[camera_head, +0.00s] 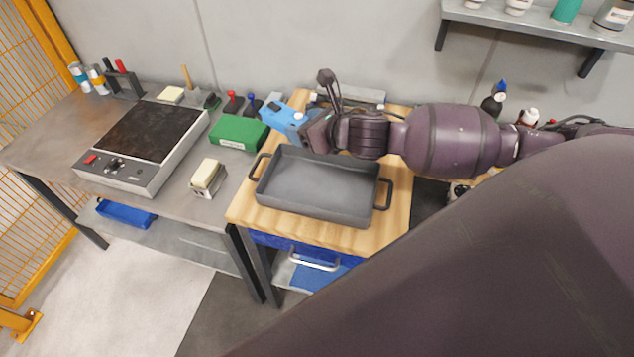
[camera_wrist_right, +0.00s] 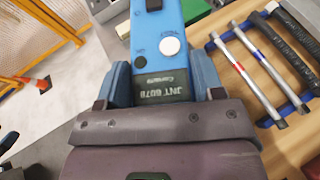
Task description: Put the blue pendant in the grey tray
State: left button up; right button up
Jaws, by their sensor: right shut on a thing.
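The blue pendant (camera_head: 281,118) is a long blue control box with buttons. It lies between the fingers of my right gripper (camera_head: 308,128), behind the tray's far left corner. The right wrist view shows the pendant (camera_wrist_right: 162,45) close up, its labelled end between the two fingers of the right gripper (camera_wrist_right: 163,82), which is shut on it. I cannot tell whether the pendant touches the surface below. The grey tray (camera_head: 315,187), shallow with a dark handle at each end, sits empty on the wooden tabletop. My left gripper is not in view.
A green box (camera_head: 238,132) and a cream-and-grey block (camera_head: 207,177) stand on the grey bench left of the tray. A hot plate (camera_head: 145,140) is farther left. Metal-shafted tools (camera_wrist_right: 245,70) lie beside the pendant in the wrist view. A wall shelf (camera_head: 540,22) is upper right.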

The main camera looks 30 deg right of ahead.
aim_at(313, 187)
jog(key=shift+w+d+r+y, duration=0.15)
jog(key=shift+d+r+y, duration=0.05)
jog(key=shift+d, duration=0.25)
jog(key=shift+w+d+r+y, duration=0.15)
jog(key=shift+d+y, duration=0.05)
jog(key=shift+d, duration=0.25)
jog(key=shift+f, duration=0.4)
notch_tip(313, 187, down, 19)
jog(key=shift+b, duration=0.55)
jog(key=shift+f, duration=0.2)
jog(key=o, duration=1.1)
jog(key=shift+r, duration=0.15)
jog(key=v, duration=1.2)
jog(key=shift+r, duration=0.15)
